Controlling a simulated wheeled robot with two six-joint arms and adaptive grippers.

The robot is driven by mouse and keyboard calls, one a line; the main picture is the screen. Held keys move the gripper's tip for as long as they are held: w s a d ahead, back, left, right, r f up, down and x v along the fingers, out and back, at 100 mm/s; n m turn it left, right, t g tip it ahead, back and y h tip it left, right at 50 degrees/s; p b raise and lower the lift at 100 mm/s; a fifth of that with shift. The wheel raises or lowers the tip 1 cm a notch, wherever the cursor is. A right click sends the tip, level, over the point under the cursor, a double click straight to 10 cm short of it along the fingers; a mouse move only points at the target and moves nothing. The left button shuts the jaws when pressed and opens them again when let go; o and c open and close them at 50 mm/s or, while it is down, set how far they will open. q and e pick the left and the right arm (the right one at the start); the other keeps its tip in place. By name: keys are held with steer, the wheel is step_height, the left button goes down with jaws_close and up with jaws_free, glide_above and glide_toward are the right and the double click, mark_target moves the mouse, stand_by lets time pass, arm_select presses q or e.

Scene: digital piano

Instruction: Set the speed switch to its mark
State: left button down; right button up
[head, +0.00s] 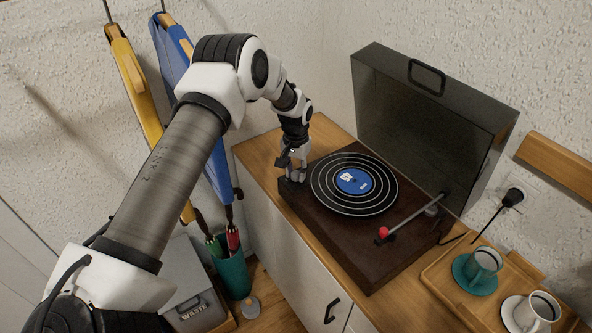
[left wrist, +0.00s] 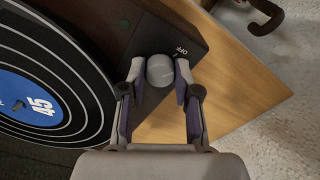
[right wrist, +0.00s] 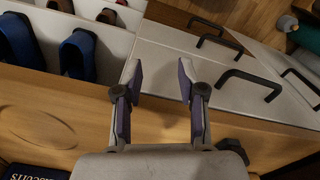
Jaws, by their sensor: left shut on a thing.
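A record player (head: 345,245) with a dark brown base stands on a wooden cabinet top. A black record (head: 325,196) with a blue label lies on its platter. My left gripper (head: 295,176) reaches down at the near-left corner of the player and is shut on this knob, one finger on each side. My right gripper (right wrist: 160,80) is open and empty over a wooden surface.
The player's dark lid (head: 430,110) stands raised behind it. The tonearm (head: 415,215) with a red end lies right of the record. A tray (head: 440,278) with a teal cup (head: 482,264) and a white cup (head: 537,309) stands at the right.

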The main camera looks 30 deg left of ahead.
mark_target(296, 173)
arm_select(q)
steer(key=shift+s+f+n, duration=0.15)
steer(key=shift+n, duration=0.6)
steer(key=shift+s+f+n, duration=0.1)
steer(key=shift+n, duration=0.65)
steer(key=c, duration=0.8)
jaws_free()
steer(key=shift+w+r, duration=0.1)
steer(key=shift+w, duration=0.05)
steer(key=shift+r, duration=0.2)
step_height(296, 173, up, 12)
steer(key=shift+f, duration=0.2)
